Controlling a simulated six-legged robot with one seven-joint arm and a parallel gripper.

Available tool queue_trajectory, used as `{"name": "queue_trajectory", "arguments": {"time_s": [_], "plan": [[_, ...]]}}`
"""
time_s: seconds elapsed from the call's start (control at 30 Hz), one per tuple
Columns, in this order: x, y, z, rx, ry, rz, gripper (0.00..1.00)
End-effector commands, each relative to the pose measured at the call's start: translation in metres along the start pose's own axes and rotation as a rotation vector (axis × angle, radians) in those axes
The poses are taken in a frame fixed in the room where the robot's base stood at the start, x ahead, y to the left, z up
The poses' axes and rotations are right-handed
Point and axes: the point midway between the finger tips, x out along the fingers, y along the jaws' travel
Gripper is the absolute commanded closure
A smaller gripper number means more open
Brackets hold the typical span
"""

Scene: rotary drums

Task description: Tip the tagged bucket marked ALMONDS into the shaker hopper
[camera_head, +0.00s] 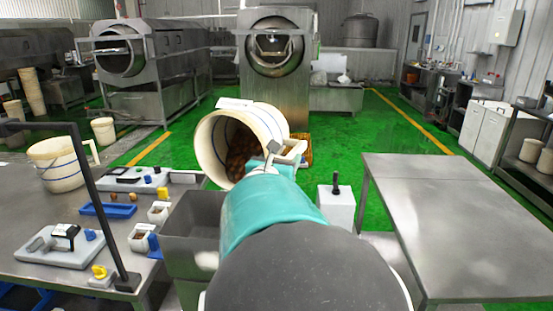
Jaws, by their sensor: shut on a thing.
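A cream bucket with blue bands (268,122) is held in the air, tipped on its side with its mouth facing left and towards me. Brown almond-like contents (238,155) show inside it. A pale tag-like piece (235,103) sits at its upper rim; no lettering can be read. My gripper (278,152) is shut on the bucket's handle side, partly hidden by my teal arm. A grey metal bin, seemingly the shaker hopper (190,228), stands below and in front of the bucket's mouth. My arm hides its right side, and its inside is not clear.
A metal table (60,220) at left carries another cream bucket (57,165), trays, small tools and a black post frame (95,195). A white lever box (336,210) stands right of my arm. An empty steel table (450,210) is at right. Drum machines (275,75) stand behind open green floor.

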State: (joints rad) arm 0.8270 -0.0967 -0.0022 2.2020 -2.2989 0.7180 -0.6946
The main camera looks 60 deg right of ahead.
Motion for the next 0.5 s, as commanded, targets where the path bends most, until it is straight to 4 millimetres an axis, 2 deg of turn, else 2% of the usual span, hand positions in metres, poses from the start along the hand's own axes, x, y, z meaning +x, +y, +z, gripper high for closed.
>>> {"name": "queue_trajectory", "arguments": {"time_s": [0.5], "plan": [[-0.020, 0.000, 0.007, 0.002, -0.173, 0.001, 0.93]]}}
